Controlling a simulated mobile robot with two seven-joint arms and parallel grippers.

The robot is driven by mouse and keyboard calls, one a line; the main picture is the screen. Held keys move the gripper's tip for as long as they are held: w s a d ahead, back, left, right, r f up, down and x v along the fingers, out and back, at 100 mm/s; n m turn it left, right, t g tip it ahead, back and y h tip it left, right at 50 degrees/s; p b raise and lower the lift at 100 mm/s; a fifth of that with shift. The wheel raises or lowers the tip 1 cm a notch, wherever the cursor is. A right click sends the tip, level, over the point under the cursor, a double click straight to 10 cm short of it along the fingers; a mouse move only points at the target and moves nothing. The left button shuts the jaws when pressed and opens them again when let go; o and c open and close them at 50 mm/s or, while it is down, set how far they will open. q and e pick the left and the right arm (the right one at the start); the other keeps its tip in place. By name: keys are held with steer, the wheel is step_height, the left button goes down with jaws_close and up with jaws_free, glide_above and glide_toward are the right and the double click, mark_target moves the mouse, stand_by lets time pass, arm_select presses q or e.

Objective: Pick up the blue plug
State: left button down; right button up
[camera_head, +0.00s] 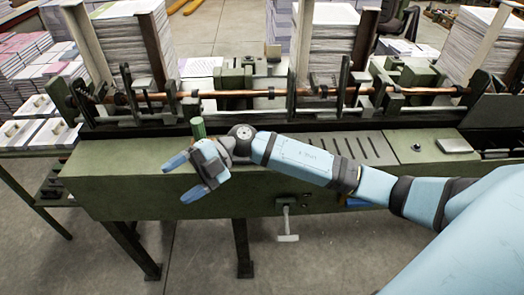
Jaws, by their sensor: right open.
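A small blue piece (357,202), which may be the blue plug, shows at the front face of the green machine (130,180). It sits just below my right forearm, which hides part of it, so its full shape cannot be told. My right gripper (177,181) is open and empty, its two light blue fingers apart and pointing left. It is in front of the machine's left part, well to the left of the blue piece. My left gripper is not in view.
A green cylinder (198,128) stands upright close behind my right gripper. A T-shaped handle (287,226) hangs from the machine's front. Tall paper stacks (333,40) stand along the back. Printed stacks (25,62) lie at left. The floor in front is clear.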

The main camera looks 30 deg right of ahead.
steer(key=w+d+r+m+t+h+b, duration=0.1)
steer(key=w+d+h+b, duration=0.15)
steer(key=d+h, duration=0.5)
steer(key=w+d+r+m+h+b, duration=0.1)
steer(key=w+d+h, duration=0.3)
steer(key=d, duration=0.6)
steer(key=w+d+r+m+t+h+b, duration=0.1)
steer(key=w+d+h+b, duration=0.1)
steer(key=w+d+h, duration=0.5)
steer(key=shift+y, duration=0.75)
steer(key=s+f, duration=0.1)
steer(key=f, duration=0.1)
steer(key=s+d+f, duration=0.1)
steer(key=f, duration=0.2)
steer(key=s+f, duration=0.1)
steer(key=f, duration=0.1)
steer(key=shift+s+d+f+p, duration=0.2)
steer(key=shift+s+d+p, duration=0.1)
steer(key=shift+s+d, duration=0.05)
steer(key=f, duration=0.5)
steer(key=shift+s+d, duration=0.25)
steer(key=shift+d, duration=0.1)
steer(key=shift+f, duration=0.2)
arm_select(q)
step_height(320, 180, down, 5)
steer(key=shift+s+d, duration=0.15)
arm_select(e)
steer(key=c, duration=1)
steer(key=shift+r, duration=0.15)
